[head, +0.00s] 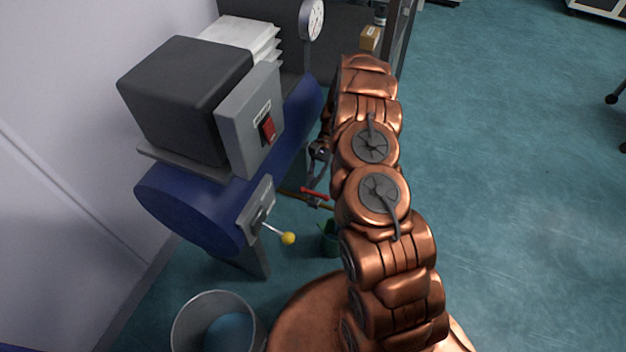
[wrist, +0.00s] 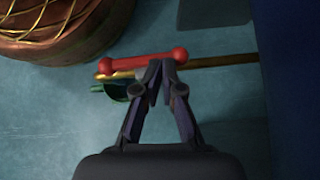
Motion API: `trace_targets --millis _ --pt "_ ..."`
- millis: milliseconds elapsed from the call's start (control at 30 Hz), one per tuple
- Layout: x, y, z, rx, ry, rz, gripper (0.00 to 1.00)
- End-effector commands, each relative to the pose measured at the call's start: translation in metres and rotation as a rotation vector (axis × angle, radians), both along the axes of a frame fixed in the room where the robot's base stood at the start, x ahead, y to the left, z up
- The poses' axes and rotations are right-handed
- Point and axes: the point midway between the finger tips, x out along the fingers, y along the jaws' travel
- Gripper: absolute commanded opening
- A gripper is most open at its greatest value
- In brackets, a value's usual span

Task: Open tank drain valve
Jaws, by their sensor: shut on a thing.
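The drain valve has a red lever handle (head: 314,194) on a thin brass pipe (head: 291,193) below the blue tank (head: 190,207). In the wrist view the red handle (wrist: 145,62) lies nearly along the brass pipe (wrist: 220,61), slightly tilted to it. My gripper (wrist: 162,68) is shut on the red handle near its right end. In the head view my gripper (head: 314,182) is small and partly hidden beside my arm, at the handle. The valve body is mostly hidden under the handle and fingers.
A green container (head: 330,240) stands on the floor below the pipe. A yellow-knobbed lever (head: 288,238) sticks out from the tank's end. A grey bucket (head: 190,322) stands at the front. A motor box with a red switch (head: 267,129) sits on the tank.

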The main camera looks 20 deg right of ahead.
Motion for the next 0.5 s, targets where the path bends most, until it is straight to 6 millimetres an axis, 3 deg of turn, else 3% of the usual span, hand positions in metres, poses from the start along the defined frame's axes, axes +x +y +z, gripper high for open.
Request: trace_targets --millis 33,167,500 --pt "-0.007 0.004 -0.003 0.008 0.022 0.01 0.0" --pt "-0.005 0.001 0.0 0.008 0.022 0.01 0.0" --pt "0.021 -0.03 0.036 0.002 0.006 -0.001 0.0"
